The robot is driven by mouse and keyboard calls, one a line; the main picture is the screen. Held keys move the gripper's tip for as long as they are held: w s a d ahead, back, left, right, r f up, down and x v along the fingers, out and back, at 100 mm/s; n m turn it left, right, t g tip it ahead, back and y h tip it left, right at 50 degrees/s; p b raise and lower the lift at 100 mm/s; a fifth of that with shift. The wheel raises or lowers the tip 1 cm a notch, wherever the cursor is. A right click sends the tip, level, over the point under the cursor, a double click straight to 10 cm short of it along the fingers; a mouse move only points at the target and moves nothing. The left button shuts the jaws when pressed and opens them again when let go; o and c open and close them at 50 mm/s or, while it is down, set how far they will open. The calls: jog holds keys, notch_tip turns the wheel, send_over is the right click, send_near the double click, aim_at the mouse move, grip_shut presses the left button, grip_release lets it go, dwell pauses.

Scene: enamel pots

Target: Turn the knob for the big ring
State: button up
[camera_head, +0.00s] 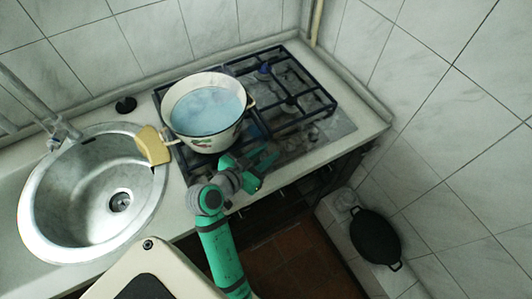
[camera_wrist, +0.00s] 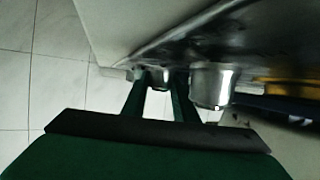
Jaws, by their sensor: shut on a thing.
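In the wrist view my gripper (camera_wrist: 157,82) has its two green fingers on either side of a small metal knob (camera_wrist: 158,77) and is shut on it. A second, larger-looking metal knob (camera_wrist: 212,86) sits just to the right, outside the fingers. Both knobs are on the front of the gas stove (camera_head: 335,132). In the head view my gripper (camera_head: 258,171) is at the stove's front edge, and the held knob is hidden. I cannot tell which ring it serves.
A white enamel pot (camera_head: 201,143) with bluish contents stands on the left of the stove. A yellow cloth-like thing (camera_head: 153,146) lies between it and the round steel sink (camera_head: 60,230). A black pan (camera_head: 375,238) is low at right. Tiled walls close the back and right.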

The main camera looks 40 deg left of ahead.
jog(key=shift+s+a+f, duration=0.1)
dwell(0.3)
jog(key=o, duration=1.1)
jog(key=shift+c, duration=0.2)
jog(key=v, duration=1.1)
jog(key=shift+w, duration=0.25)
